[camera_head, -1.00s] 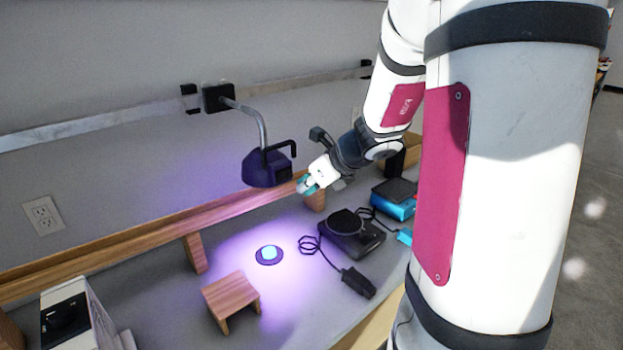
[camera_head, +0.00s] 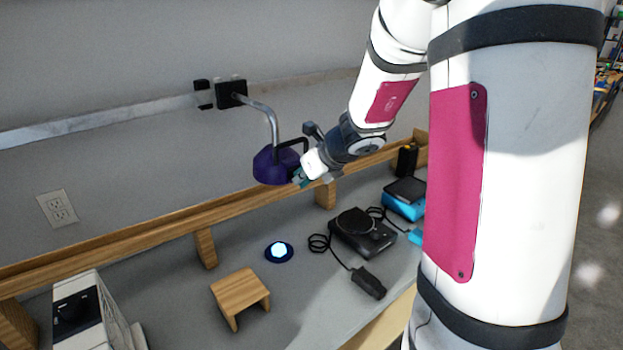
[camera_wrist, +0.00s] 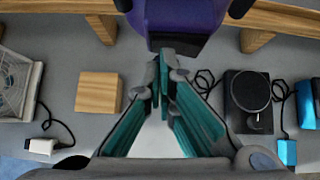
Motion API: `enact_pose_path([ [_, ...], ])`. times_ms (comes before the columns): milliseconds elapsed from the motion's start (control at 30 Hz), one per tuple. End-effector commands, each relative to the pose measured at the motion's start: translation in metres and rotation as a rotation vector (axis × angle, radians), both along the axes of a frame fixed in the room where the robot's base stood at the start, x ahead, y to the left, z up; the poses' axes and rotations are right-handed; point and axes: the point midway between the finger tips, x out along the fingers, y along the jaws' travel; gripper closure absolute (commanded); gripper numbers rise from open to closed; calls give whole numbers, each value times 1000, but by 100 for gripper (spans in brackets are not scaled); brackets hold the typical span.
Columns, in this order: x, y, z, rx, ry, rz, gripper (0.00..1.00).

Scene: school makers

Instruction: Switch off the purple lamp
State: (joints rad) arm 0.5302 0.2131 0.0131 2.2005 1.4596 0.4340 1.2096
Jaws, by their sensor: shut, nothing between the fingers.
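The purple lamp (camera_head: 272,166) hangs from a grey bent arm on the wall rail, with a black handle on its right side. It casts no purple light on the bench now. My gripper (camera_head: 300,178) is at the lamp's lower right edge, touching it or very close; I cannot tell which. In the wrist view the lamp (camera_wrist: 180,18) is at the top centre, just beyond the fingertips. My gripper (camera_wrist: 160,68) shows there with its teal fingertips together and nothing between them. The lamp's switch cannot be made out.
Below are a small wooden stand (camera_head: 240,290), a round dark disc with a glowing top (camera_head: 279,252), and a black device with a round plate (camera_head: 362,232) and cable. A blue box (camera_head: 403,207) stands farther right.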

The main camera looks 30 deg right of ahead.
Motion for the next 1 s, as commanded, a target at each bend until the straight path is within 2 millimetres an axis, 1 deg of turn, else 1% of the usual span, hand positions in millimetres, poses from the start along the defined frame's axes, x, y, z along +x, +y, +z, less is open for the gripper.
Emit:
enact_pose_path([
  [33, 2, 3, -1, -1, -1, 1, 100],
  [267, 1, 1, 0, 1, -1, 1, 100],
  [700, -2, -15, 0, 0, 0, 0, 100],
  [1000, -2, -15, 0, 0, 0, 0, 100],
])
